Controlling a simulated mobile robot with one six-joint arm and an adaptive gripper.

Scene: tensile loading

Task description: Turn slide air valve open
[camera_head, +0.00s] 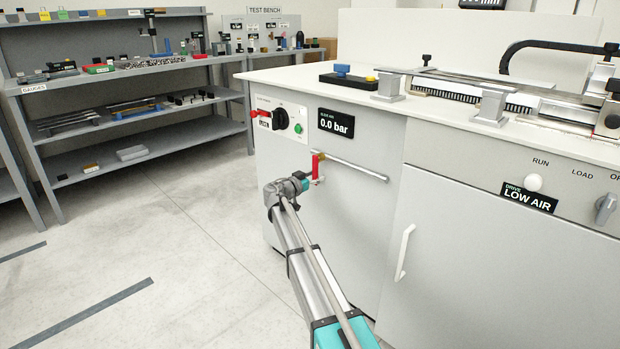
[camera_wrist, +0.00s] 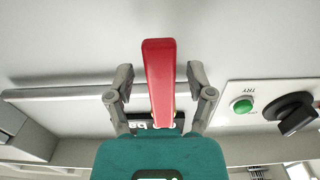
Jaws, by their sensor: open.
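The slide air valve shows as a red lever (camera_head: 316,167) on a thin pipe (camera_head: 355,170) along the grey cabinet front. In the head view the lever stands roughly upright, across the pipe. In the wrist view the red lever (camera_wrist: 158,75) lies between the fingers of my gripper (camera_wrist: 160,82). The fingers are open, with a gap on both sides of the lever. In the head view my gripper (camera_head: 303,181) is right at the lever. The pressure display (camera_head: 336,124) reads 0.0 bar. The lever's pivot is mostly hidden.
A LOW AIR display (camera_head: 528,197) and white door handle (camera_head: 404,252) are at right. Shelves (camera_head: 130,70) stand at left. The floor (camera_head: 150,240) is clear.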

